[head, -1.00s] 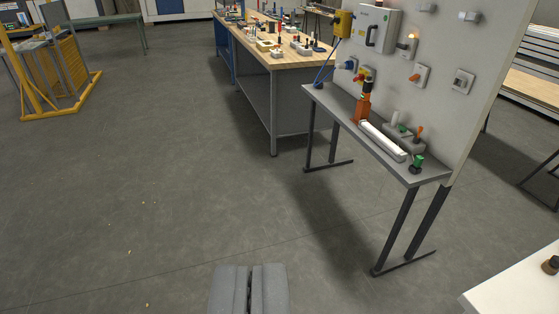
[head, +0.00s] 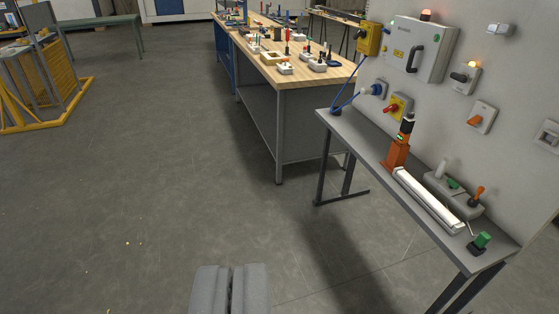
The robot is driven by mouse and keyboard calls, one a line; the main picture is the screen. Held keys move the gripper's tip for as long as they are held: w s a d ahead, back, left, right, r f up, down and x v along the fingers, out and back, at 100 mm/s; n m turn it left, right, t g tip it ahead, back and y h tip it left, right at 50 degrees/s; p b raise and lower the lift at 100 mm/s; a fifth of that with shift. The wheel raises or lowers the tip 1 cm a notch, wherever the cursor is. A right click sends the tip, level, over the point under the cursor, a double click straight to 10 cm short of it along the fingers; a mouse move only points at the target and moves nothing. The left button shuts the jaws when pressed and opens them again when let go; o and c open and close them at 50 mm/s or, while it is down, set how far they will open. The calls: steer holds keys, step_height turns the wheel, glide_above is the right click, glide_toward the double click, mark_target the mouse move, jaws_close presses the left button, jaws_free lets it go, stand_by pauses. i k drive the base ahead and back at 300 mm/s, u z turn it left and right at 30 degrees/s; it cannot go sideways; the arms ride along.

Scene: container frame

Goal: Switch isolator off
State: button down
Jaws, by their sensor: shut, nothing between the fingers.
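A small yellow box with a red rotary handle (head: 397,107), which looks like an isolator, is mounted low on the grey upright panel (head: 440,120) at the right. It is too small to tell which way the handle points. A grey cabinet with a black handle (head: 418,48) is above it, with an orange lamp on top. My gripper (head: 231,285) is shut and empty at the bottom of the view, over open floor, well left of and apart from the panel.
A narrow grey shelf table (head: 360,137) runs along the panel, holding an orange device (head: 398,148), a white bar (head: 430,200) and levers. A wooden workbench (head: 320,76) stands behind it. A yellow rack (head: 55,85) is at left. The middle floor is clear.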

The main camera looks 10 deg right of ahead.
mark_target(394, 107)
steer(key=z, duration=0.1)
steer(key=i, duration=1.35)
steer(key=z, duration=0.3)
steer(key=i, duration=1.4)
steer(key=z, duration=0.25)
steer(key=i, duration=1)
steer(key=z, duration=0.2)
